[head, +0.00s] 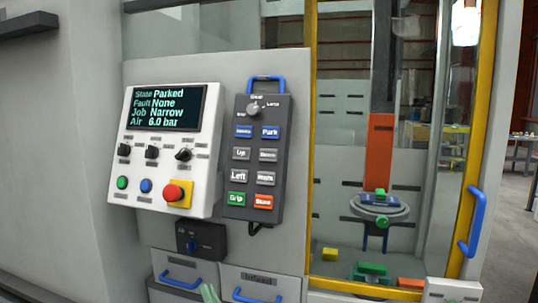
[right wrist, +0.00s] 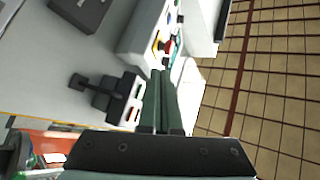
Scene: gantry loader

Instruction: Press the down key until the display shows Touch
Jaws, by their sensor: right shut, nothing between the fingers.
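The display (head: 160,107) reads State Parked, Fault None, Job Narrow, Air 6.0 bar. To its right hangs a dark key pendant (head: 246,203) with a blue handle on top. Its grey down key (head: 267,155) is in the right column, beside the up key (head: 241,154) and below the blue park key (head: 270,132). My right gripper (head: 209,290) shows only as green fingertips at the bottom edge of the head view, below the pendant and apart from it. In the right wrist view its fingers (right wrist: 161,85) are together and empty. My left gripper is not in view.
The white console (head: 150,185) carries knobs, green and blue buttons and a red emergency stop (head: 174,192). A dark switch box (head: 201,240) and blue-handled drawers (head: 178,272) are below. A yellow-framed glass door (head: 478,130) with a blue handle stands right of the pendant.

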